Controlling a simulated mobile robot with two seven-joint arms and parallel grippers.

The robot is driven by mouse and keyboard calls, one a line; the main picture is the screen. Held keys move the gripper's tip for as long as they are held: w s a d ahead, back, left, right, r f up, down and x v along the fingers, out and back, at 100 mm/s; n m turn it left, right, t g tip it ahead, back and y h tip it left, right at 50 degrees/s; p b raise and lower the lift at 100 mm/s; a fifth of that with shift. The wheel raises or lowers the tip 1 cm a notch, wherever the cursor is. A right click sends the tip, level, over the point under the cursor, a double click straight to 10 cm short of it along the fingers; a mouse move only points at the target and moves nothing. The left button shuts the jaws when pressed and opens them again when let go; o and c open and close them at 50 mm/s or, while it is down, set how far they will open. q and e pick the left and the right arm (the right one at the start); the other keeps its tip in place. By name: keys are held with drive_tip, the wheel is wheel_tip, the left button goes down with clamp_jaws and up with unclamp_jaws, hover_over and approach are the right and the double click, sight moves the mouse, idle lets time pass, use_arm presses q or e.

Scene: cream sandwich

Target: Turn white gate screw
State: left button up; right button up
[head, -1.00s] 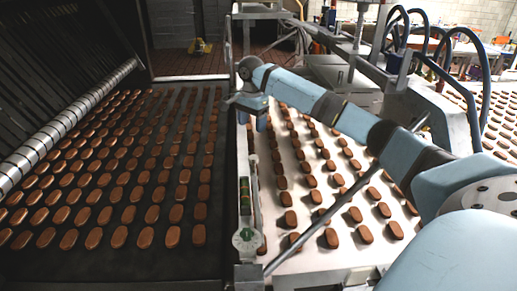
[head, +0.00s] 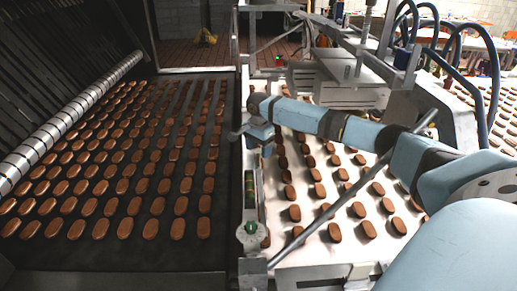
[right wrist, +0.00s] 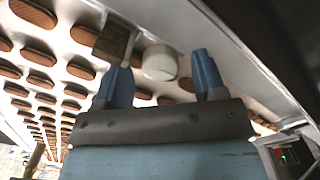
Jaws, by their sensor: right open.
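A white round knob, which looks like the gate screw (right wrist: 159,62), shows in the right wrist view between the two blue fingers of my right gripper. The fingers stand apart, with a visible gap on each side of the knob. In the head view my right gripper (head: 264,143) is over the metal strip between the two belts, and I cannot make out that knob under it. My left gripper is not in view.
A dark belt (head: 110,258) with rows of brown biscuits lies on the left. A white belt (head: 330,262) with more biscuits lies on the right, under my right arm. A grey rod (head: 345,200) crosses the white belt. A metal frame with dark hoses (head: 462,60) stands at the back right.

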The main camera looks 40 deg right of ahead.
drive_tip(key=shift+f, duration=0.3)
